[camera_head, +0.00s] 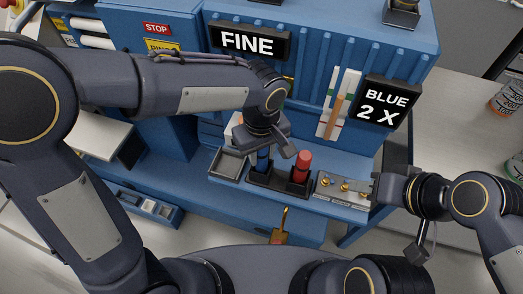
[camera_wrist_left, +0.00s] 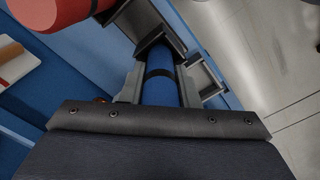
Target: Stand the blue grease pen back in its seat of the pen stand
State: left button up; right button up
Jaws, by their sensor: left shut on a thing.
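The blue grease pen (camera_head: 263,162) is roughly upright at the left seat of the dark pen stand (camera_head: 277,183). It also shows in the left wrist view (camera_wrist_left: 160,88), a blue barrel with a dark band. My left gripper (camera_head: 268,148) is shut on it from above. The pen's far end meets a dark square-edged part of the stand (camera_wrist_left: 150,40); how deep it sits is hidden. A red pen (camera_head: 301,165) stands in the right seat, and shows at the wrist view's top left (camera_wrist_left: 55,10). My right gripper (camera_head: 398,215) looks open and empty, right of the stand.
A grey tray (camera_head: 229,165) lies left of the stand, and a plate with brass knobs (camera_head: 343,189) lies right of it, near my right gripper. The blue machine with FINE (camera_head: 248,41) and BLUE 2 X (camera_head: 381,103) signs rises behind. A brass-coloured tool (camera_head: 281,228) is in front.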

pick_arm(q)
jog(key=shift+f, duration=0.25)
jog(key=o, duration=1)
notch_tip(320, 180, up, 12)
jog(key=shift+r, duration=0.2)
jog(key=shift+a, duration=0.1)
